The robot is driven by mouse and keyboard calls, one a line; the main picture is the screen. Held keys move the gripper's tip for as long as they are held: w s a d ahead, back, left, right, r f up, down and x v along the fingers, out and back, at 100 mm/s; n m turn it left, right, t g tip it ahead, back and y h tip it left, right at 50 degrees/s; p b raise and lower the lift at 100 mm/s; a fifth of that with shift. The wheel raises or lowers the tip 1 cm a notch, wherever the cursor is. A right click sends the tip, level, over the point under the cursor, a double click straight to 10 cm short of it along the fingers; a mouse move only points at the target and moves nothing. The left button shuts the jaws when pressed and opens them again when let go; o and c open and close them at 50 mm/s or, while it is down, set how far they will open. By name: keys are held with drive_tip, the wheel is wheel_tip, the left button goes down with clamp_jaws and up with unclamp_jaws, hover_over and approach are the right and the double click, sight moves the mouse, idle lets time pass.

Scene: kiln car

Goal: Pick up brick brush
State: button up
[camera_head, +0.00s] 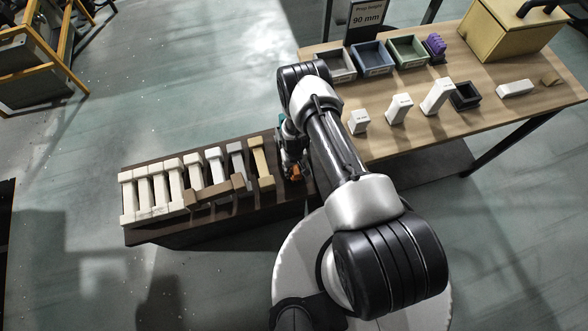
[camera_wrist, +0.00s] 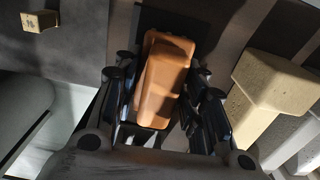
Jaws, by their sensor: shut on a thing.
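The brick brush (camera_wrist: 165,82) shows as an orange-brown, rounded block between my fingers in the wrist view. Its bristles cannot be made out. My gripper (camera_wrist: 163,112) is shut on it, with a black finger on each side. In the head view my gripper (camera_head: 291,165) points down at the right end of the dark kiln car (camera_head: 262,205), just right of a yellow block. Only a small orange patch of the brush (camera_head: 295,172) shows there, and my arm hides much around it. Whether the brush touches the surface below cannot be told.
White props (camera_head: 158,190), a brown bar (camera_head: 215,192) and a yellow block (camera_head: 262,165) stand close on the left. The wooden table (camera_head: 420,140) at right holds bins (camera_head: 372,60), white blocks (camera_head: 438,97), a black tray (camera_head: 466,97) and a yellow box (camera_head: 510,35).

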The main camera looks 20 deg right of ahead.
wheel_tip(320, 180, up, 20)
drive_tip(key=p, duration=0.7)
drive_tip(key=o, duration=0.5)
drive_tip(key=c, duration=0.3)
